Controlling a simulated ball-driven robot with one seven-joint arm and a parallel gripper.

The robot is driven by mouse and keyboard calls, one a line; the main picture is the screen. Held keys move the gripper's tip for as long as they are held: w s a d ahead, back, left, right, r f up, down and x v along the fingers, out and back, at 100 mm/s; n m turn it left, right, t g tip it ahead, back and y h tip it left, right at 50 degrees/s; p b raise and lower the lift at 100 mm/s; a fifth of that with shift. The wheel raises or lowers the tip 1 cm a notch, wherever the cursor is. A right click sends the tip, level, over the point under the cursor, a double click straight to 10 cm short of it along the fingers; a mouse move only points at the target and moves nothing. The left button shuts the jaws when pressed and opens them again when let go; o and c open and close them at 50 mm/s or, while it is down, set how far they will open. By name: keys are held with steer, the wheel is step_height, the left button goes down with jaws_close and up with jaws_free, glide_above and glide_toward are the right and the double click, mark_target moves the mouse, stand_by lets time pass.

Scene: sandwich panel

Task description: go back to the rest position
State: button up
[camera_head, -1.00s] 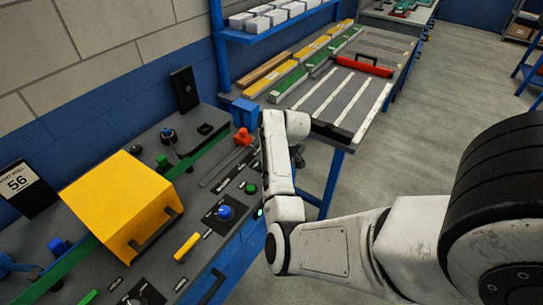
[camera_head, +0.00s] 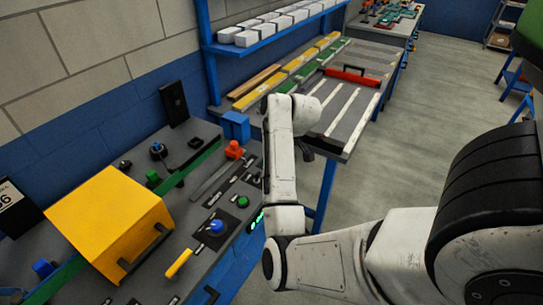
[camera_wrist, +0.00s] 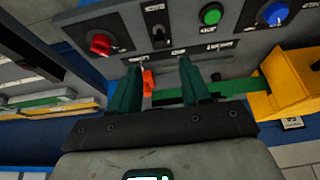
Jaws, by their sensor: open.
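My gripper (camera_wrist: 160,75) shows in the wrist view with its two dark green fingers apart and nothing held between them. It faces the sloped grey control panel (camera_wrist: 225,52). An orange-red part (camera_wrist: 148,83) shows between the fingers, near the left one; I cannot tell its distance. In the head view my arm rises in front of the panel's right end, and its wrist hides the gripper fingers.
A second bench (camera_head: 345,112) with a red-handled tool stands beyond. Blue shelving (camera_head: 262,42) is above it. Open floor (camera_head: 420,150) lies right.

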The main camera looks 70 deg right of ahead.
stand_by(0.3)
steer(key=s+a+f+g, duration=0.1)
steer(key=s+a+f, duration=0.2)
steer(key=a, duration=0.8)
steer(key=s+a+f+n+g+b, duration=0.1)
steer(key=s+a+f, duration=0.3)
steer(key=a, duration=0.7)
steer(key=s+a+f+n+g+y+b, duration=0.1)
steer(key=s+a+f, duration=0.2)
steer(key=a, duration=0.8)
step_height(320, 180, down, 3)
steer(key=shift+s+a+r+g, duration=0.2)
steer(key=shift+s+a+g, duration=0.05)
steer(key=shift+a+g, duration=0.15)
steer(key=shift+d, duration=0.1)
